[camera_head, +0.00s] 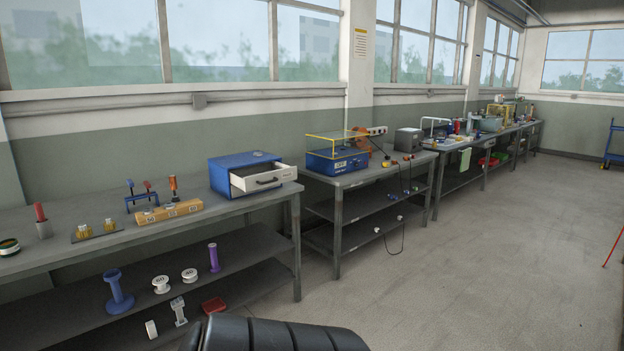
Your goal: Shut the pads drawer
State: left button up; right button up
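A blue cabinet (238,172) stands on the grey workbench at the left, near its right end. Its drawer (264,180) has a pale front with a dark handle (267,182) and is pulled out toward the aisle. I can see a little of the drawer's open top; its contents are too small to tell. A label on the drawer front is too small to read. Neither of my grippers is in view.
A second bench with a blue machine (335,160) stands to the right. The floor (480,260) is mostly clear.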

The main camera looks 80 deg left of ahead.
aim_at(260, 176)
jog(key=u, duration=1.6)
